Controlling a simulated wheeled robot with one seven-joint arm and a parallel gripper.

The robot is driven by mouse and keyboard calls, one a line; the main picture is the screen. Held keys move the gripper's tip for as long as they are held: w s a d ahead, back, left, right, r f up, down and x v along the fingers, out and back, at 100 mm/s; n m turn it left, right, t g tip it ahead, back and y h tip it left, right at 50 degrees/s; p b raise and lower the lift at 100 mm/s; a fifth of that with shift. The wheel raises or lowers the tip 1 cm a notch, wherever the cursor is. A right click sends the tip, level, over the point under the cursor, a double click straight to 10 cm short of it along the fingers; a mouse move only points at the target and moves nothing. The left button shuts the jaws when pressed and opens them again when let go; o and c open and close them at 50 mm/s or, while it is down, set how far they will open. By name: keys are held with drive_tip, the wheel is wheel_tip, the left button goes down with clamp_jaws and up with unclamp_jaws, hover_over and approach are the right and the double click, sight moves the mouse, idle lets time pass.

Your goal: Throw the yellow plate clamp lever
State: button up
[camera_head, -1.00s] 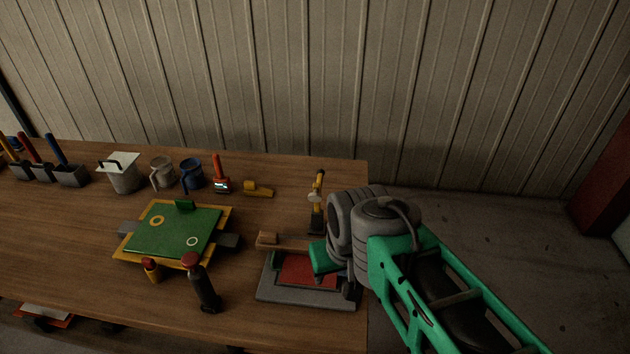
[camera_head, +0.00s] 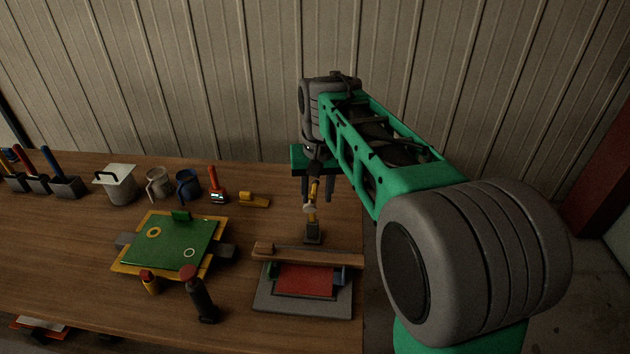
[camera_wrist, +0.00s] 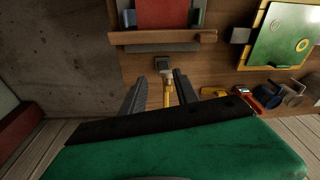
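The yellow plate clamp lever (camera_head: 314,190) stands upright on a small dark clamp base (camera_head: 313,234) behind the red plate (camera_head: 305,280) in its grey frame. My gripper (camera_head: 317,198) is at the lever, its fingers pointing down. In the wrist view the two dark fingers of my gripper (camera_wrist: 159,77) are apart. The yellow lever (camera_wrist: 168,95) shows in the gap between them, nearer the right finger. I cannot tell whether a finger touches it. The clamp base (camera_wrist: 163,64) lies just beyond the fingertips.
A wooden bar (camera_head: 308,255) crosses the grey frame (camera_head: 301,305) in front of the clamp. A green board on a yellow frame (camera_head: 126,266) is to the left. Mugs (camera_head: 188,186), a red-handled tool (camera_head: 214,181) and a yellow block (camera_head: 254,199) stand behind it. The table's right edge is close.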

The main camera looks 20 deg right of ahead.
drive_tip(key=w+d+m, duration=0.1)
drive_tip(key=w+d, duration=0.1)
drive_tip(key=w, duration=0.6)
drive_tip(key=m+g+p, duration=0.1)
drive_tip(key=g+p, duration=0.1)
hover_over(315, 183)
wheel_tip(315, 183, down, 3)
drive_tip(key=shift+r, duration=0.2)
drive_tip(key=shift+m, duration=0.3)
wheel_tip(315, 183, down, 8)
drive_tip(key=shift+r+p, duration=0.1)
drive_tip(key=shift+p, duration=0.25)
drive_tip(key=shift+c, duration=0.2)
clamp_jaws()
